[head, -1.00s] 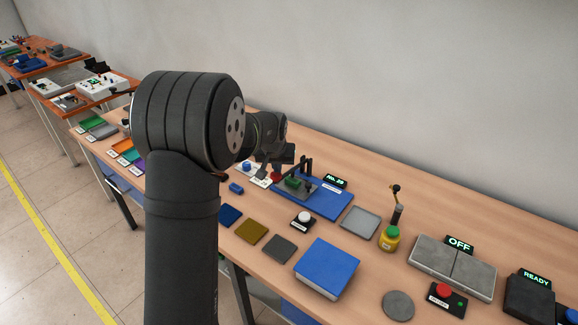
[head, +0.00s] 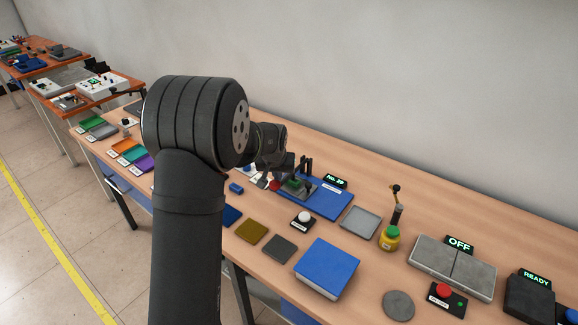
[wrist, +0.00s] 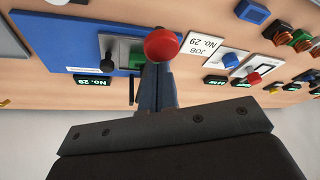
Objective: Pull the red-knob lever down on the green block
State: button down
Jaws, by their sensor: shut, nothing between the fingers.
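The red knob (head: 274,184) of the lever sits at the left end of the fixture, beside the green block (head: 292,187). The fixture is on a blue base plate (head: 330,206). In the wrist view the red knob (wrist: 162,44) is in front of the fingertips and covers part of them, with the green block (wrist: 124,50) just left of it. My gripper (wrist: 153,70) is shut and empty, its tips right at the knob; whether they touch cannot be told. Much of the lever's arm is hidden. In the head view my wrist partly hides the fixture.
A dark round-ended handle (wrist: 107,62) stands on the plate. A "No. 29" display (head: 335,181) is behind it. A white-button box (head: 303,219), a grey tray (head: 360,221) and a blue block (head: 236,188) lie nearby. A white job card (wrist: 203,45) lies beside the plate.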

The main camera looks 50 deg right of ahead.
notch_tip(320, 180, up, 13)
dwell(0.9)
jog(key=shift+f, duration=0.1)
notch_tip(320, 180, down, 7)
jog(key=shift+f, duration=0.2)
dwell(0.5)
jog(key=c, duration=0.8)
grip_release()
jog(key=o, duration=0.4)
jog(key=shift+s+r, duration=0.15)
jog(key=shift+r, duration=0.25)
jog(key=o, duration=0.4)
jog(key=s+a+r+m, duration=0.2)
jog(key=s+r+m, duration=0.3)
jog(key=r, duration=0.9)
jog(key=s, duration=0.3)
jog(key=shift+r+m, duration=0.15)
jog(key=shift+m, duration=0.15)
jog(key=x, duration=0.9)
jog(key=shift+f, duration=0.35)
